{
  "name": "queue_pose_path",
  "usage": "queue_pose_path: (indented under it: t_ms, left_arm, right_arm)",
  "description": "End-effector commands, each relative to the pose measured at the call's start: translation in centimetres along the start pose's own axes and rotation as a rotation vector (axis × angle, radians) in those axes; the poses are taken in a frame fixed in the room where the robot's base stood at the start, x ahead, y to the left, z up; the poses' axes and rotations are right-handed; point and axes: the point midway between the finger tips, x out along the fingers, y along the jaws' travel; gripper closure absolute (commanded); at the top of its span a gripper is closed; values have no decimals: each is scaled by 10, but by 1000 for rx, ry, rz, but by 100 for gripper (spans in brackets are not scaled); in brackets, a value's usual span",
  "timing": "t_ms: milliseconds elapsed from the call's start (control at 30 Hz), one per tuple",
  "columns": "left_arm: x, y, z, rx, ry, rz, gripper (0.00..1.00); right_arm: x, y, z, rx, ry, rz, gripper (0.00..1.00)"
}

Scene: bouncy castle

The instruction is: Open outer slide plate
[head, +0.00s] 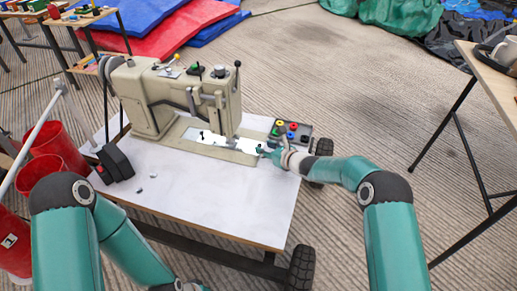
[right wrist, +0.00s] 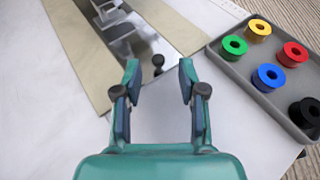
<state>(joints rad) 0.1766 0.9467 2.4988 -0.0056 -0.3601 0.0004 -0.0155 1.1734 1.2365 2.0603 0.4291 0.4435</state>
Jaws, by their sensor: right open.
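A beige sewing machine (head: 178,95) stands on a white-topped cart. A shiny metal slide plate (head: 232,144) lies in its flat bed, and its near end shows in the right wrist view (right wrist: 177,54). A small black knob (right wrist: 158,63) stands up at that end. My right gripper (head: 264,150) is at the right end of the bed. In the right wrist view its open fingers (right wrist: 159,72) lie on either side of the knob, with nothing held. My left gripper (head: 190,286) is cut off at the bottom edge, and its jaws cannot be made out.
A grey tray (head: 305,143) with several coloured bobbins sits right beside my right gripper. A black box (head: 115,163) and small grey bits lie on the left of the white top (head: 220,205). The front of the top is clear. Red buckets (head: 55,150) stand at left.

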Motion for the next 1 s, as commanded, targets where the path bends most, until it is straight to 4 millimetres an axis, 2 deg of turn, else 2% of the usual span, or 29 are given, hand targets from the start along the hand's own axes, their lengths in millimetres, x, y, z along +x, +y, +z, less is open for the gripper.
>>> queue_pose_path:
  t_ms: [200, 567, 633, 833, 1000]
  left_arm:
    - [2, -1, 0, 0, 0, 0, 100]
    - [2, -1, 0, 0, 0, 0, 100]
    - [2, -1, 0, 0, 0, 0, 100]
    - [2, -1, 0, 0, 0, 0, 100]
    - [2, -1, 0, 0, 0, 0, 100]
  right_arm:
    - [17, 0, 0, 0, 0, -1, 59]
    - [21, 0, 0, 0, 0, -1, 59]
    - [21, 0, 0, 0, 0, -1, 66]
    - [21, 0, 0, 0, 0, -1, 99]
    - [20, -1, 1, 0, 0, -2, 100]
